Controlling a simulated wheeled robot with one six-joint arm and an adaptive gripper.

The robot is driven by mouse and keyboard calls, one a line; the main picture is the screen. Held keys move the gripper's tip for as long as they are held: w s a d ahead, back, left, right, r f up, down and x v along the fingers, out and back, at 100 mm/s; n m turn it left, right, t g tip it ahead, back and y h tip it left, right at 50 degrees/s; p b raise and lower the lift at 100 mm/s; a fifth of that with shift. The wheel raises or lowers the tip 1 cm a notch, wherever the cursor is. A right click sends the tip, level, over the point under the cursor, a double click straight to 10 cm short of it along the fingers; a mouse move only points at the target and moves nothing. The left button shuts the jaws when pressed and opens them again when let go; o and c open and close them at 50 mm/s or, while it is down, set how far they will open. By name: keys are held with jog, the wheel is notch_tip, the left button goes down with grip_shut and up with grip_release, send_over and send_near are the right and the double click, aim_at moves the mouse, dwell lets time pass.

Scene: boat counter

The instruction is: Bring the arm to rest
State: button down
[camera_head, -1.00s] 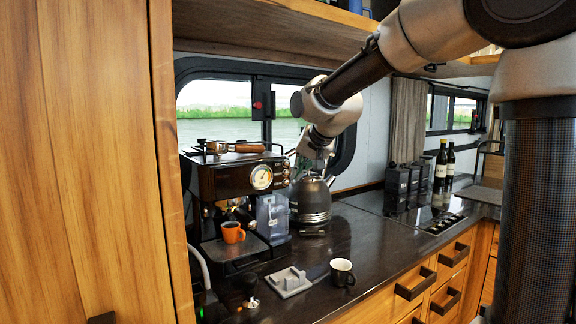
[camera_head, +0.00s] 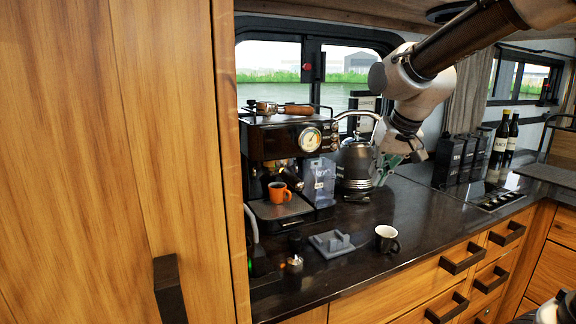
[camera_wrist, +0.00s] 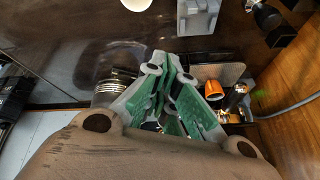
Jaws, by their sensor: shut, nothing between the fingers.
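My gripper (camera_head: 388,172) hangs over the counter at the end of my arm, to the right of the kettle in the head view. In the wrist view its green-padded fingers (camera_wrist: 166,92) are shut with nothing between them. The arm comes in from the upper right of the head view. The dark kettle (camera_head: 356,165) stands beside the coffee machine (camera_head: 290,142), partly behind the gripper in the picture. No object is held.
An orange cup (camera_head: 279,193) sits on the machine's drip tray. A white-and-black mug (camera_head: 387,239) and a grey stand (camera_head: 331,243) are on the front of the dark counter (camera_head: 350,270). Black canisters (camera_head: 455,160) and bottles (camera_head: 508,138) stand at the right. A shelf runs overhead.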

jog(key=s+d+f, duration=0.1)
jog(key=s+d, duration=0.4)
jog(key=s, duration=0.6)
jog(key=s+d+f+h, duration=0.1)
jog(key=s+d, duration=0.5)
jog(key=s, duration=0.5)
jog(key=shift+s+d+g+h, duration=0.3)
jog(key=shift+s+g, duration=0.05)
jog(key=shift+g, duration=0.05)
